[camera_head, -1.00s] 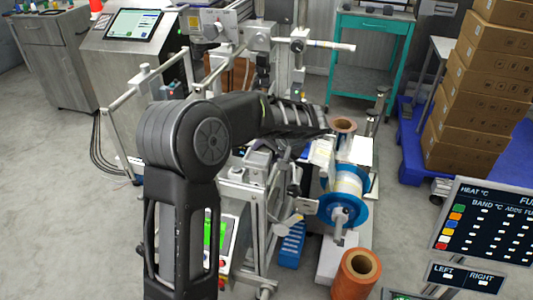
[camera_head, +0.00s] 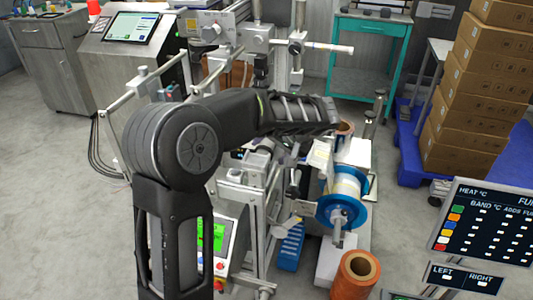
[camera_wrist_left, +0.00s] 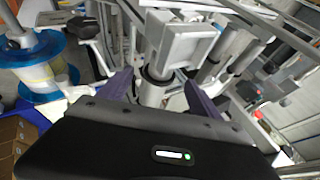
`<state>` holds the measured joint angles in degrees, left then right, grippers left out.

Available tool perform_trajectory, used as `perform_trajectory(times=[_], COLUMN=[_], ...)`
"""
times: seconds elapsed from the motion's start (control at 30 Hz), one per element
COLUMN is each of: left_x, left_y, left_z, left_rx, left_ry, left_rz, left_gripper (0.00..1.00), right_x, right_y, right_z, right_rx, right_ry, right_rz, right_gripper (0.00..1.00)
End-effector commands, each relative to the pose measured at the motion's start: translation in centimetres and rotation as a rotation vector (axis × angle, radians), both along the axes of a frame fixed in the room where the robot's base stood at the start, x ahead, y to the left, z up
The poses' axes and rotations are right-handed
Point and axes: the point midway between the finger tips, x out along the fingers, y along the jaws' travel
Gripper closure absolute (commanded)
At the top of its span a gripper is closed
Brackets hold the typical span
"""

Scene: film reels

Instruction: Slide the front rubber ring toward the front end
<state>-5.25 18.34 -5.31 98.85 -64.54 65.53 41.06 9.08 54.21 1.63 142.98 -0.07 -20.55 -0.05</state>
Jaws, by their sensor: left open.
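My left gripper (camera_wrist_left: 158,88) is open in the left wrist view, its two purple fingers on either side of a pale metal roller (camera_wrist_left: 153,94). A black rubber ring (camera_wrist_left: 158,78) is around this roller, just below a grey block, between or just beyond the fingertips. I cannot tell whether either finger touches it, or whether it is the front ring. In the head view my left arm reaches over the machine, and its gripper end (camera_head: 336,113) is above the roller area. The rings are hidden there. My right gripper is not in view.
A blue-flanged reel (camera_head: 342,198) is mounted below and right of my left gripper. An orange-brown roll (camera_head: 356,275) stands nearer. Metal rods and clamps (camera_head: 262,40) crowd the machine. Stacked cartons (camera_head: 470,110) stand at right. Floor is clear at left.

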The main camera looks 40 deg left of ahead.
Motion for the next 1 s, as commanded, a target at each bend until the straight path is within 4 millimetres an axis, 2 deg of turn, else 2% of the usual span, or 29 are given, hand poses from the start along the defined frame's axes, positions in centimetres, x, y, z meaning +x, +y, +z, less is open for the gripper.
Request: perform_trajectory(times=[0.1, 0.3, 0.87, 0.97, 1.0], left_x=[-0.3, -0.6, -0.5, 0.7, 1.4], left_y=[-1.1, -1.9, -1.9, -2.9, -3.8], left_z=[1.4, 2.4, 2.4, 2.0, 1.5], left_rx=[-0.001, 0.000, 0.001, -0.027, -0.056], left_ry=[-0.002, 0.000, 0.008, -0.006, -0.013], left_rz=[0.001, 0.001, -0.015, -0.087, -0.128], left_gripper=[0.27, 0.27, 0.27, 0.27, 0.27], right_x=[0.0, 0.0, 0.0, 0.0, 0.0], right_y=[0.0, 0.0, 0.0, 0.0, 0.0], right_z=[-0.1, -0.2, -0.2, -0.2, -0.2], right_rx=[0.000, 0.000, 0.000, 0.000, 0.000], right_ry=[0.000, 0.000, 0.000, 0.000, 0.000], right_rz=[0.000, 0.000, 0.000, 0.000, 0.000], right_gripper=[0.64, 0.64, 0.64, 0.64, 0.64])
